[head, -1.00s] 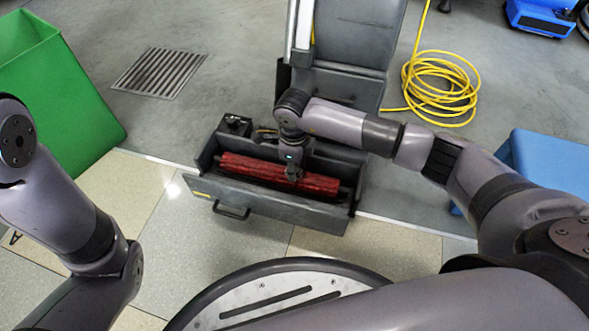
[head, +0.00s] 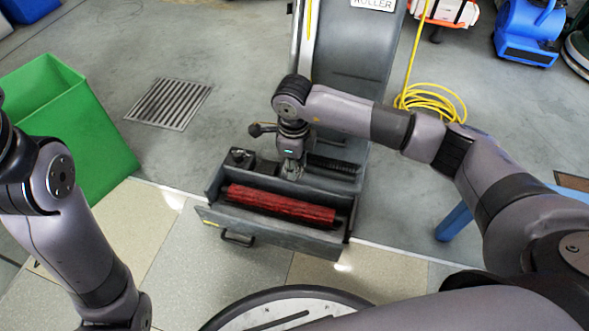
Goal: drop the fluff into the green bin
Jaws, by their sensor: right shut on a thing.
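The green bin (head: 85,135) stands at the left, on the grey floor. My right gripper (head: 291,172) points down over the back of the open machine drawer (head: 262,232), behind and above the red roller (head: 280,204). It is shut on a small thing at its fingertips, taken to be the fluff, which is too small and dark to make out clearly. The gripper is well to the right of the bin, with a clear gap between them. My left arm comes in at the left edge, in front of part of the bin; its gripper is out of view.
The grey machine (head: 345,60) rises behind the drawer. A coiled yellow hose (head: 432,101) and a blue blower (head: 527,35) lie at the right. A floor grate (head: 169,104) lies between bin and machine, with open floor around it.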

